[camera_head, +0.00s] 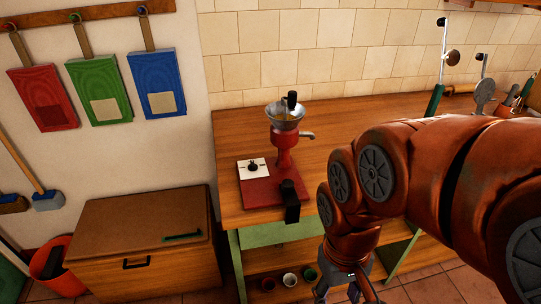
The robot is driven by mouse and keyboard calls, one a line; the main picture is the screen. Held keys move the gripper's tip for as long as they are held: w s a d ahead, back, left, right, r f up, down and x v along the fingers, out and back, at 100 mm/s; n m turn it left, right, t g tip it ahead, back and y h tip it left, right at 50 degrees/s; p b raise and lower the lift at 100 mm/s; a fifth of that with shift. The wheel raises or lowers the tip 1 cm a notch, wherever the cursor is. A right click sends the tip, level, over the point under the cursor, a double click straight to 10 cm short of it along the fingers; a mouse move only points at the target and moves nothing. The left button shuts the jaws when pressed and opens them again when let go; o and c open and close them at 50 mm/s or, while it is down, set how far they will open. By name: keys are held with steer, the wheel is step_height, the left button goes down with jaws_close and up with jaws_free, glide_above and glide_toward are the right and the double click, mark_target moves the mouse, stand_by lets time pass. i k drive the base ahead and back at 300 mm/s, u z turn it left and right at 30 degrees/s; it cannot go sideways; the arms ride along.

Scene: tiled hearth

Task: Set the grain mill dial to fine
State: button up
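The red grain mill (284,155) stands on the left end of the wooden worktop, with a metal hopper on top and a spout to the right. Its red base carries a white plate with a small black dial (253,167). The marks on the plate are too small to read, so the dial's setting is unclear. A black upright part stands at the base's front right edge. My gripper (345,291) is low at the bottom edge, in front of the worktop and below its top, apart from the mill.
The worktop (345,118) is clear right of the mill; my arm covers its right part. Small cups (290,279) stand on the shelf below. A wooden chest (145,240) and a red bucket (60,270) are left. Tools lie at the far right.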

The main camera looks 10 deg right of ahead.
mark_target(252, 167)
steer(key=z, duration=0.1)
steer(key=k, duration=1.05)
steer(key=u, duration=1.2)
steer(key=i, duration=1.55)
steer(key=z, duration=0.55)
